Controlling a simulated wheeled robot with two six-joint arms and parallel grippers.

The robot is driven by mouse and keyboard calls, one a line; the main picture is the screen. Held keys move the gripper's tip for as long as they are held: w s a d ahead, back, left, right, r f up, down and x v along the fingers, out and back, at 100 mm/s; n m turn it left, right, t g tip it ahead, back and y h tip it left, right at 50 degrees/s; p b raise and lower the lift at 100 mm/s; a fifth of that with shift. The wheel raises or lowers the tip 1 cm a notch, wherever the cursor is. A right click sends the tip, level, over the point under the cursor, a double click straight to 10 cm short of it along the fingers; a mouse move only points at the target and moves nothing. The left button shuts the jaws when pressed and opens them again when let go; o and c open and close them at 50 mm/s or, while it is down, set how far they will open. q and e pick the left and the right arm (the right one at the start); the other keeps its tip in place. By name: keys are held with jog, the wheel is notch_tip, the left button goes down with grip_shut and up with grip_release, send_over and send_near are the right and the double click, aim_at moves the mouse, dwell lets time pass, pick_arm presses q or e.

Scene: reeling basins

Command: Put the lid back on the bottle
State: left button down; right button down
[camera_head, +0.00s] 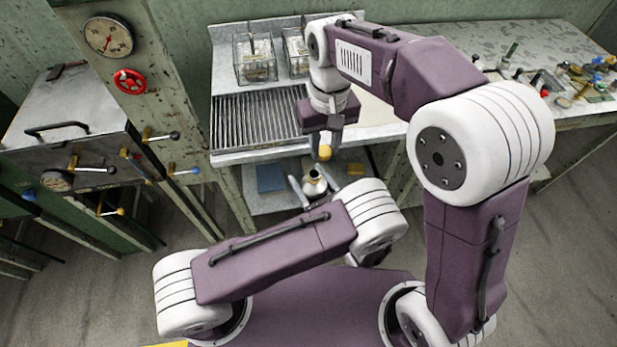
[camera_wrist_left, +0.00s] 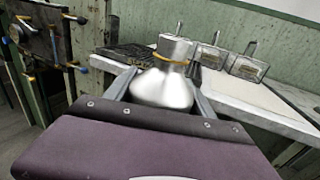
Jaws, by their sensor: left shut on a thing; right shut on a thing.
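A silver, wide-bodied bottle (camera_head: 314,186) stands between the fingers of my left gripper (camera_head: 315,188), which is shut on it. In the left wrist view the bottle (camera_wrist_left: 163,90) looks upright, with a narrow neck and a yellow band; my left gripper's fingers (camera_wrist_left: 160,97) flank it. In the head view the mouth looks dark and open. My right gripper (camera_head: 325,143) points down and is shut on a small yellow lid (camera_head: 325,153). The lid is above and slightly behind the bottle in the head view, apart from it. The right gripper is not clear in the left wrist view.
A bench (camera_head: 232,158) with a slatted grate (camera_head: 245,122) and clear baskets (camera_head: 254,62) lies behind the bottle. A cluttered table (camera_head: 500,42) stands at the right, a metal cabinet (camera_head: 65,115) at the left.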

aim_at(314, 189)
jog(key=shift+s+a+n, duration=0.3)
jog(key=shift+s+a, duration=0.45)
jog(key=shift+a, duration=0.2)
jog(key=shift+w, duration=0.1)
jog(key=shift+f, duration=2)
jog(key=shift+f, duration=0.85)
jog(key=shift+f, duration=0.55)
